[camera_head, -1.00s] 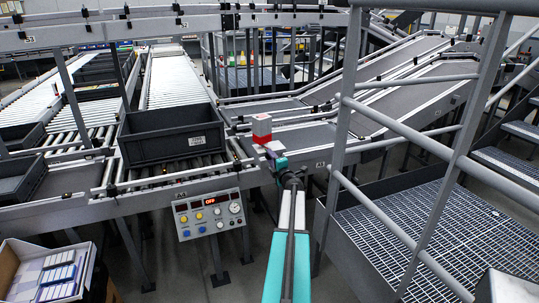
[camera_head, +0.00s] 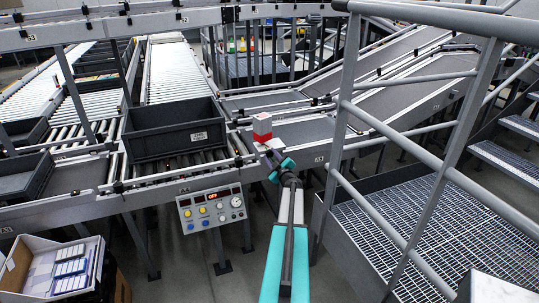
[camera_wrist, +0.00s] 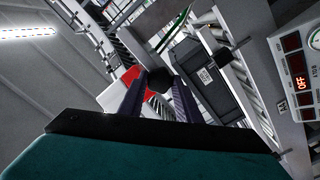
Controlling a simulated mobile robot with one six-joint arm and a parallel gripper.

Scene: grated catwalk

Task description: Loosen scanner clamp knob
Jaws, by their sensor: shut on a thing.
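The scanner (camera_head: 262,124), a small white and red box, stands at the edge of the conveyor in the middle of the head view. It also shows in the wrist view (camera_wrist: 113,98), left of my fingers. A dark, roundish knob (camera_wrist: 160,80) sits between my two fingertips in the wrist view. My gripper (camera_wrist: 160,92) is shut on this knob. In the head view my gripper (camera_head: 269,153) is just below the scanner; the knob is too small or hidden to make out there.
A dark grey tote (camera_head: 165,142) sits on the rollers left of the scanner. A control panel (camera_head: 211,209) with a red display hangs below. Handrails (camera_head: 400,146) and a grated platform (camera_head: 420,235) stand close on the right. An open carton (camera_head: 45,270) is at lower left.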

